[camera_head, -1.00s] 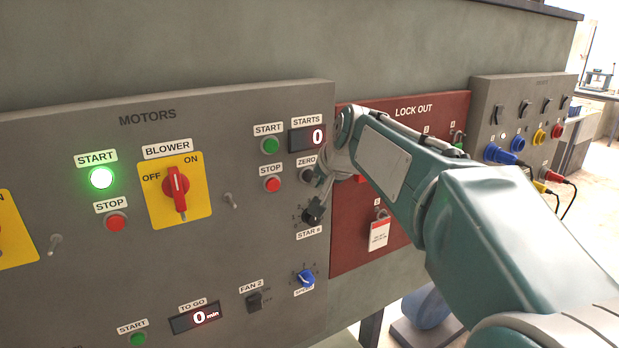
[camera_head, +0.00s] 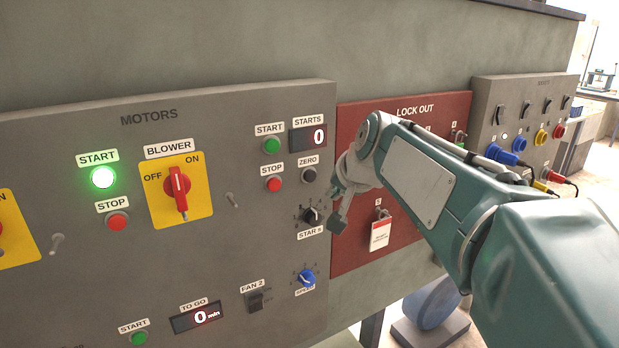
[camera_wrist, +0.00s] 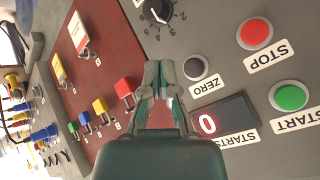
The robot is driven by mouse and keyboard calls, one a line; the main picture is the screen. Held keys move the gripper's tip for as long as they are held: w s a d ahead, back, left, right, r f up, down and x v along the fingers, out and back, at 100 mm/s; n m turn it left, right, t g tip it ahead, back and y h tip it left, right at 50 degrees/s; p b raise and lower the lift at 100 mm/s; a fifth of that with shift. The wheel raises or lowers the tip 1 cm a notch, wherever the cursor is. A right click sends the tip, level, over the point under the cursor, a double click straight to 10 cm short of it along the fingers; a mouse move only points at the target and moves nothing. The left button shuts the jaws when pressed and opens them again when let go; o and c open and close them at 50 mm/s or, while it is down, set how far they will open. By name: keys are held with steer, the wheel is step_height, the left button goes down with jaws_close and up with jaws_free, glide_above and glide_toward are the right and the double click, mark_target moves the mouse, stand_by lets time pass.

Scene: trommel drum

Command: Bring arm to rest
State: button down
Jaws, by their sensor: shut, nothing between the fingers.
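My gripper (camera_head: 340,222) is in front of the seam between the grey motors panel (camera_head: 70,180) and the red lock out panel (camera_head: 350,255). It is shut and empty. In the head view it hangs just right of the black star knob (camera_head: 312,216), which shows uncovered. In the wrist view the shut fingers (camera_wrist: 158,70) point toward the panel face, with the black knob (camera_wrist: 160,12) beyond the tips and the red panel (camera_wrist: 75,75) to the left. I cannot tell how far the tips are from the panel. My teal arm reaches in from the lower right.
Close by are the black zero button (camera_head: 309,175), the starts display (camera_head: 308,138) reading 0 and a hanging lockout tag (camera_head: 380,235). A grey socket panel (camera_head: 520,120) with plugs and cables stands at right. A blue wheel-like object (camera_head: 433,303) sits low behind my arm.

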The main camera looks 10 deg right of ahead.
stand_by(0.4)
steer(key=s+f+n+g, duration=0.1)
steer(key=s+f, duration=0.4)
steer(key=s, duration=0.3)
steer(key=s+f+n+g+h, duration=0.1)
steer(key=s+f, duration=0.3)
steer(key=s, duration=0.5)
steer(key=s+f+n+g, duration=0.1)
steer(key=s+f+n, duration=0.2)
steer(key=s+f, duration=0.2)
steer(key=s+a, duration=0.1)
steer(key=s, duration=0.2)
steer(key=shift+s+f+h, duration=0.25)
steer(key=shift+f+h, duration=0.05)
steer(key=shift+h, duration=0.1)
